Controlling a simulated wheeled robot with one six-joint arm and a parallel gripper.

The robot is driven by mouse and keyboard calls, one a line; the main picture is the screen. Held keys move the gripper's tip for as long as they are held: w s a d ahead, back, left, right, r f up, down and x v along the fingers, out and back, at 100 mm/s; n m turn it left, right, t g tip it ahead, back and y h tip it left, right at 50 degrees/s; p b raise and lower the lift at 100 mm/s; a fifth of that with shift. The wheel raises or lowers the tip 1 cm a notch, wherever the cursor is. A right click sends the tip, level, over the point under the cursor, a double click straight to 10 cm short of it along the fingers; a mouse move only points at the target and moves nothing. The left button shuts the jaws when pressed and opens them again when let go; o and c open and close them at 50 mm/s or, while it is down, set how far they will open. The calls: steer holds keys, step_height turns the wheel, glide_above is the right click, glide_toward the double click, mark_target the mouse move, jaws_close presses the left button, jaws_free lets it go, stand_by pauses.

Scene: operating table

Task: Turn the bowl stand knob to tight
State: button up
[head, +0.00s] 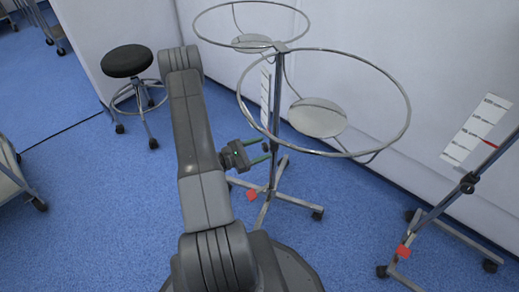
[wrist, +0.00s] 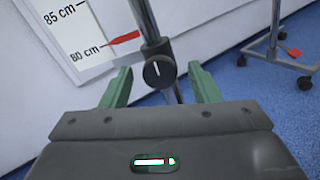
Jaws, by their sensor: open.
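The bowl stand (head: 276,110) is a metal pole with two ring holders at the top and a wheeled cross base. Its knob (wrist: 159,73) is dark and round with a white line that is close to upright in the wrist view. It sits on a black collar on the pole. My gripper (head: 267,153) reaches the pole from the left. In the wrist view its green fingers are open and empty (wrist: 159,67), one on each side of the knob with gaps. I cannot tell whether the tips reach past the knob's face.
A height scale (wrist: 82,40) with a red pointer (wrist: 122,39) shows behind the pole. A second stand (head: 437,211) with its own scale is at the right. A black stool (head: 127,61) is at the back left. Open blue floor lies at the left.

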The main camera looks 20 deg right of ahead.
steer(key=s+a+p, duration=0.1)
steer(key=a+p, duration=0.1)
steer(key=a, duration=1.1)
steer(key=shift+s+a+p, duration=0.15)
steer(key=shift+a+p, duration=0.2)
steer(key=shift+a, duration=0.05)
steer(key=shift+d, duration=0.15)
steer(key=shift+w+d+b, duration=0.2)
steer(key=shift+d+b, duration=0.25)
steer(key=shift+d, duration=1.8)
steer(key=shift+w+d+b, duration=0.25)
steer(key=shift+d+b, duration=0.2)
steer(key=shift+d, duration=1.8)
steer(key=shift+w+d+b, duration=0.2)
steer(key=shift+d+b, duration=0.25)
steer(key=shift+d, duration=1.8)
